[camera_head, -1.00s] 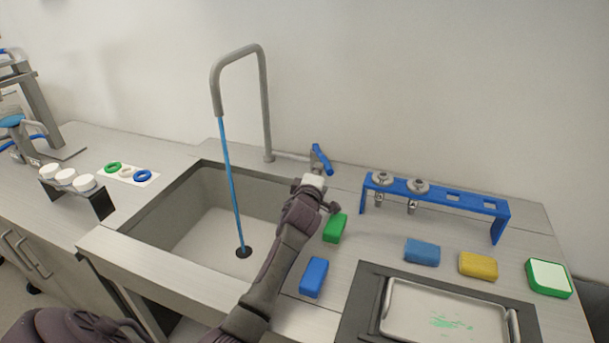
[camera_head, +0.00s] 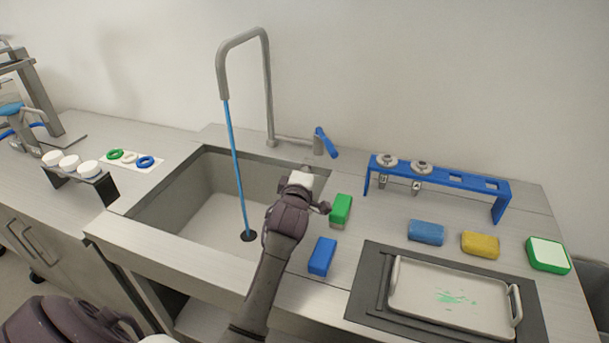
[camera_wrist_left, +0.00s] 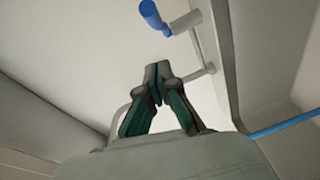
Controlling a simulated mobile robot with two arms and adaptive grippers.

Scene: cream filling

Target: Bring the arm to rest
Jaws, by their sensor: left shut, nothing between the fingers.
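My left arm reaches up from the bottom of the head view, along the right side of the sink. Its left gripper (camera_head: 306,171) is above the sink's back right corner, just below the blue tap handle (camera_head: 326,142) in the picture. In the left wrist view the gripper's two fingers (camera_wrist_left: 158,72) are shut together with nothing between them. The handle (camera_wrist_left: 152,14) shows there beyond the fingertips, apart from them. The grey tap (camera_head: 266,90) has a blue stream of water (camera_head: 237,170) running down to the drain. My right gripper is not in view.
A green block (camera_head: 341,209) and a blue block (camera_head: 322,256) lie right of the arm. A blue rack (camera_head: 440,177), blue and yellow sponges and a metal tray (camera_head: 420,290) are farther right. White-capped jars on a stand (camera_head: 95,187) are left of the sink (camera_head: 165,205).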

